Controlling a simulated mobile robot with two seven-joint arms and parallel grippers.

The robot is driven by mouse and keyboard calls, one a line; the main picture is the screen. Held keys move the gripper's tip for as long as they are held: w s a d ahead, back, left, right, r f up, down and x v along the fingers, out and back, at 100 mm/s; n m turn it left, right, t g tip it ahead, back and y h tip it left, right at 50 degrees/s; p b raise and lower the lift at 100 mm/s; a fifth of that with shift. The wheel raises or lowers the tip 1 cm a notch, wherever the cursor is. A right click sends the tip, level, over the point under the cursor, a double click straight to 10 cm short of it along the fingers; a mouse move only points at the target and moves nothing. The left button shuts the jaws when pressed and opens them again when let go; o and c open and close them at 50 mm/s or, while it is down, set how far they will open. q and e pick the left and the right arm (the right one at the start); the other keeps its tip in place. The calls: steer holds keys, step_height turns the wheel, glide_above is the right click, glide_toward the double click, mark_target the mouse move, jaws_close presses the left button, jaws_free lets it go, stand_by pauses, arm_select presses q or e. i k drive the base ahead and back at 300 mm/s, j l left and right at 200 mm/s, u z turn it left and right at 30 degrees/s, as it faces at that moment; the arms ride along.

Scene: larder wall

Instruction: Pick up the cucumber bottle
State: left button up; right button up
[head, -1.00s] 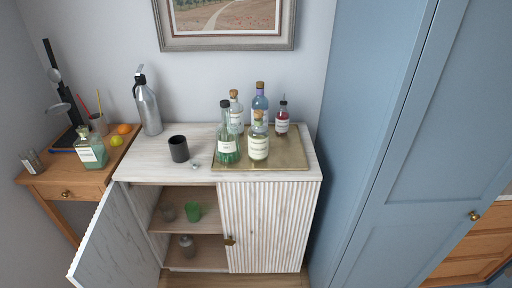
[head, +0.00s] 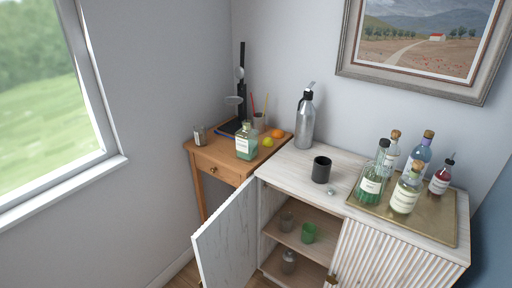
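I cannot read the labels, so I cannot tell which bottle is the cucumber bottle. A square bottle with green liquid (head: 244,148) stands on the wooden side table. On the brass tray (head: 432,226) stand a green bottle with a dark cap (head: 369,190), a pale yellow-green bottle with a cork (head: 404,200), a clear corked bottle (head: 392,152), a blue bottle (head: 419,156) and a small red bottle (head: 440,182). All stand upright. Neither of my grippers is in view.
The white cabinet (head: 300,166) has its left door (head: 228,245) swung open, with a green glass (head: 308,233) inside. A black cup (head: 321,170) and a steel siphon (head: 305,122) stand on top. The side table (head: 215,158) also holds fruit and a tin. A window is at left.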

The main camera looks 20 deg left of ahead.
mark_target(247, 138)
steer(key=u, duration=1.25)
steer(key=i+l+u, duration=0.15)
steer(key=i+u, duration=0.2)
steer(key=i+l+u, duration=0.35)
steer(key=i+j, duration=0.05)
